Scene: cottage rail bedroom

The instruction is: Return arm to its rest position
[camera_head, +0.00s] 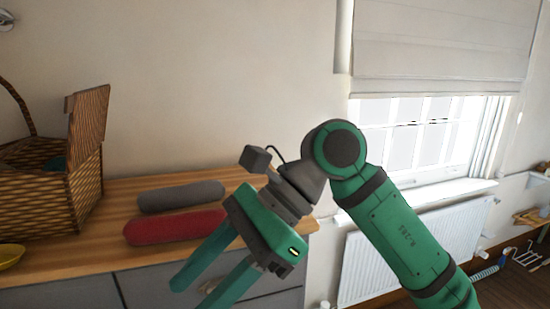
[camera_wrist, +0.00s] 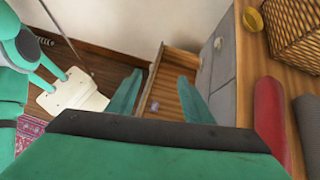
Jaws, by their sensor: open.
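My gripper (camera_head: 200,290) is open and empty, its two green fingers pointing down and to the left in front of the dresser (camera_head: 255,180). In the wrist view the two fingers (camera_wrist: 158,98) stand apart with nothing between their tips. My arm is bent at the elbow, in front of the wall and window in the head view.
A red bolster-shaped item (camera_head: 175,227) and a grey one (camera_head: 181,197) lie on the dresser top. A lidded wicker basket (camera_head: 85,190) and yellow bowl (camera_head: 10,256) stand left. Below my fingers is what looks like an open wooden drawer (camera_wrist: 178,65), holding a small greyish thing.

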